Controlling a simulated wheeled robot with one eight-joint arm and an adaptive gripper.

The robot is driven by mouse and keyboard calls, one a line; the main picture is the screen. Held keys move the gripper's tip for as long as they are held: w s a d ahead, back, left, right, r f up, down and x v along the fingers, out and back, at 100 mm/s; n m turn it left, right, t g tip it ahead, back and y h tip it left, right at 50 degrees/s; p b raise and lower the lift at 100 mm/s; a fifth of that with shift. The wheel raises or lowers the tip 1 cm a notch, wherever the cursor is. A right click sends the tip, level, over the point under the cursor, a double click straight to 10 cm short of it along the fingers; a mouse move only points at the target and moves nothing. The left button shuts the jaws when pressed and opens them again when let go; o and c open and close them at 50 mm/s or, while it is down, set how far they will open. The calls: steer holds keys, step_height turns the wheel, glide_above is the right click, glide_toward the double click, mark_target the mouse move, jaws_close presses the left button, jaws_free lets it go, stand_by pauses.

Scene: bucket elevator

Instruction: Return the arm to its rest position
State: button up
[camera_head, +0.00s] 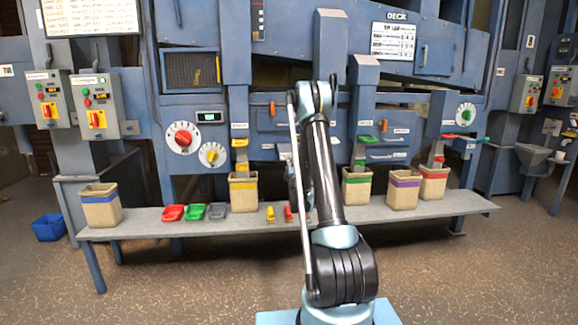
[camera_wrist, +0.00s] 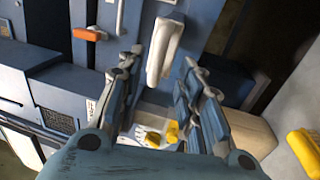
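My arm (camera_head: 325,170) rises from the front middle of the head view, and its upper link leans up toward the blue machine. My gripper (camera_wrist: 160,68) shows in the wrist view with its two fingers spread apart and nothing held between them. A pale handle (camera_wrist: 163,50) on the machine front appears beyond the gap between the fingertips; it looks apart from them. In the head view the gripper is mostly hidden behind the arm, close to the machine front above the bench.
A grey bench (camera_head: 360,215) runs along the machine. Coloured scoops (camera_head: 195,212) lie at left. The front floor is clear.

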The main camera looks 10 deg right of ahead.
steer(key=shift+s+f, duration=0.2)
steer(key=shift+s, duration=0.75)
steer(key=s+r+m+g, duration=0.4)
steer(key=s, duration=0.7)
steer(key=s+r+m+g, duration=0.4)
steer(key=s+r, duration=0.1)
steer(key=s, duration=0.6)
steer(key=s+f+m+g, duration=0.3)
steer(key=s, duration=1.1)
steer(key=s+f+m+g, duration=0.3)
steer(key=s+f, duration=0.1)
steer(key=s, duration=1)
steer(key=s+f+m+g, duration=0.3)
steer(key=s+f, duration=0.1)
steer(key=s, duration=1.1)
steer(key=shift+a+m+g, duration=0.15)
steer(key=shift+m+g, duration=0.25)
